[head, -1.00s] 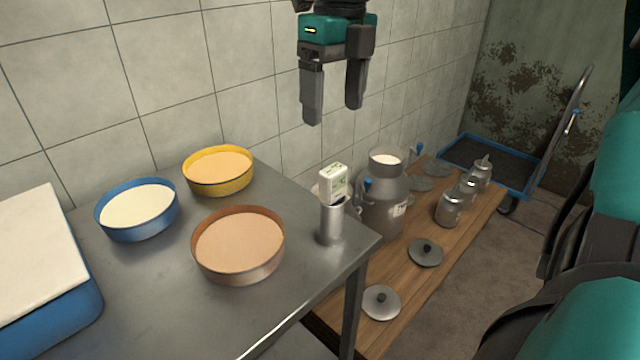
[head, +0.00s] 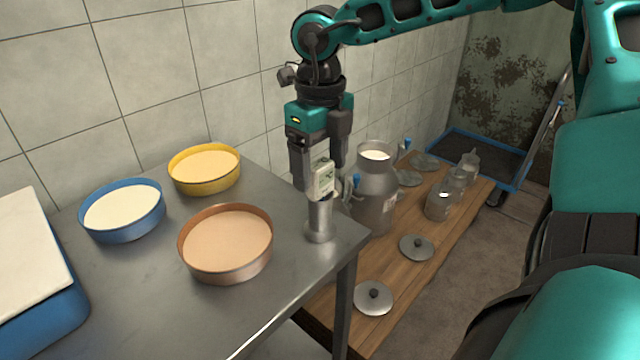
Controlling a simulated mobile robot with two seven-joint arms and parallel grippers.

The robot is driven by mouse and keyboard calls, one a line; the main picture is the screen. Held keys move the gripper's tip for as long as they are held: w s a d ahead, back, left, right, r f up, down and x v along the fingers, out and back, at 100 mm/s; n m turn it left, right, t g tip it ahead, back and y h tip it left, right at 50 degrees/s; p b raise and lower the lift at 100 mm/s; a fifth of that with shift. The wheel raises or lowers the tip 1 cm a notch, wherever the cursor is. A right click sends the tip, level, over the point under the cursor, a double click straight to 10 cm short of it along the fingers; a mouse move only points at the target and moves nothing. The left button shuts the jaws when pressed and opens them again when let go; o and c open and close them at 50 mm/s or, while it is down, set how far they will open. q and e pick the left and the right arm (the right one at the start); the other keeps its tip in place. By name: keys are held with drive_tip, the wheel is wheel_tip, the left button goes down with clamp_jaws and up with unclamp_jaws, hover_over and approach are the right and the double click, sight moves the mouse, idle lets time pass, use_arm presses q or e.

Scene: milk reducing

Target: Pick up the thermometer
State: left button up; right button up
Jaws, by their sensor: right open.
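The thermometer (head: 322,179) has a small white body with a display and stands in the top of a metal cylinder (head: 319,222) near the right corner of the steel table. My right gripper (head: 318,190) points down from above with its fingers at the height of the white body. It is open, one finger to the left of the body and the other behind it on the right. I cannot tell whether a finger touches it. My left gripper is not in view.
A copper pan (head: 226,245), a blue pan (head: 122,212) and a yellow pan (head: 204,170) stand left on the table (head: 150,305). A milk can (head: 376,190), lids and several jars stand on the wooden bench (head: 420,262) to the right. Tiled wall behind.

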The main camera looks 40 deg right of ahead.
drive_tip(key=shift+f, duration=0.25)
drive_tip(key=shift+c, duration=0.4)
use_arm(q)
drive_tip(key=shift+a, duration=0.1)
use_arm(e)
drive_tip(key=c, duration=1)
drive_tip(key=shift+r, duration=0.1)
use_arm(q)
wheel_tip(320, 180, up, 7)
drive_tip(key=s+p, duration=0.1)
drive_tip(key=p, duration=0.6)
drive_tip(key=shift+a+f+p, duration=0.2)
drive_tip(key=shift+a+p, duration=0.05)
drive_tip(key=shift+p, duration=0.15)
use_arm(e)
wheel_tip(320, 180, up, 26)
drive_tip(key=shift+f, duration=0.1)
